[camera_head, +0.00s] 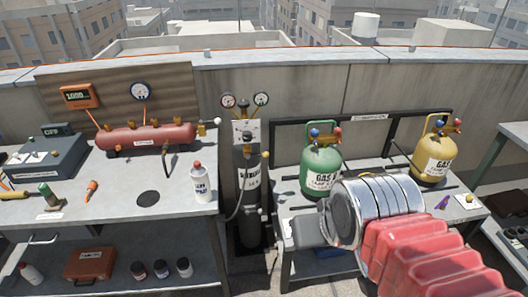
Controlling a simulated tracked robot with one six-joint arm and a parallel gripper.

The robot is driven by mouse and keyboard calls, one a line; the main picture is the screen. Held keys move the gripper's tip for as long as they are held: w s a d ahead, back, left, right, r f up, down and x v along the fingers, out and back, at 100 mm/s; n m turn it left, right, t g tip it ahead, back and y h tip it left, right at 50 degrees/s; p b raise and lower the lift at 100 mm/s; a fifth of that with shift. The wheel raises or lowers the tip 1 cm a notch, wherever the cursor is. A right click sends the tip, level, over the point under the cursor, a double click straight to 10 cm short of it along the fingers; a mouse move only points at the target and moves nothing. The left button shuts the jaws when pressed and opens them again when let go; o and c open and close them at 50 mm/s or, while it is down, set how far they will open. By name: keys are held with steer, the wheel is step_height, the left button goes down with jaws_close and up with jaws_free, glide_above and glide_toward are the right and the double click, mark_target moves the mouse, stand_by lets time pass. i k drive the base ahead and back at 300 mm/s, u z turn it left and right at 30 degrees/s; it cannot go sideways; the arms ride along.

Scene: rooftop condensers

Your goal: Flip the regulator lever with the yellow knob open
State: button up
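A black gas cylinder (250,205) stands upright between the two benches, with a regulator (246,131) and two round gauges at its top. A small yellowish knob (265,154) shows on the right side of the regulator; its lever is too small for me to tell its position. My gripper (303,234) is a dark grey end in front of the right bench, below and to the right of the knob and apart from it in the picture. I cannot tell whether its fingers are apart. The silver wrist and red sleeve of my arm hide part of the right bench.
A green gas bottle (321,170) and a yellow gas bottle (437,158) stand on the right bench (283,198). The left bench (110,197) holds a red manifold tank (146,138), a white bottle (200,184) and a grey machine (42,160). A hose hangs beside the black cylinder.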

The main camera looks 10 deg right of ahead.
mark_target(265, 154)
steer(key=i, duration=0.85)
steer(key=u, duration=0.3)
steer(key=k, duration=0.85)
steer(key=u, duration=0.55)
steer(key=k, duration=0.5)
steer(key=u, duration=0.55)
steer(key=i, duration=1.65)
steer(key=z, duration=0.4)
